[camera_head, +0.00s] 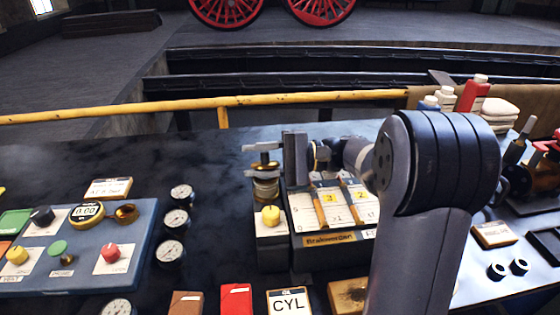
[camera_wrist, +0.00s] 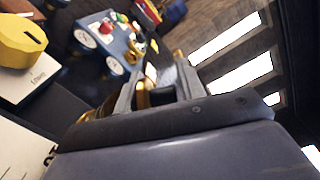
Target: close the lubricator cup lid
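The lubricator cup (camera_head: 266,190) is a brass, ribbed piece standing behind a yellow knob (camera_head: 270,215) on a small block. My gripper (camera_head: 262,160) is at the top of the cup, reaching in from the right. Its two grey fingers are apart, one above the other in the head view, with a small metal part showing between them. In the wrist view my gripper (camera_wrist: 158,85) also has its fingers apart, with brass visible near the left finger. The lid is largely hidden by the fingers, and its angle cannot be made out. Contact with the fingers is unclear.
A sloped panel (camera_head: 333,240) with two yellow-brown levers stands right of the cup. Gauges (camera_head: 172,220) and a blue control panel (camera_head: 150,215) lie left. A CYL card (camera_head: 289,302) is in front. Bottles (camera_head: 474,95) stand behind right. Bench at back left is clear.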

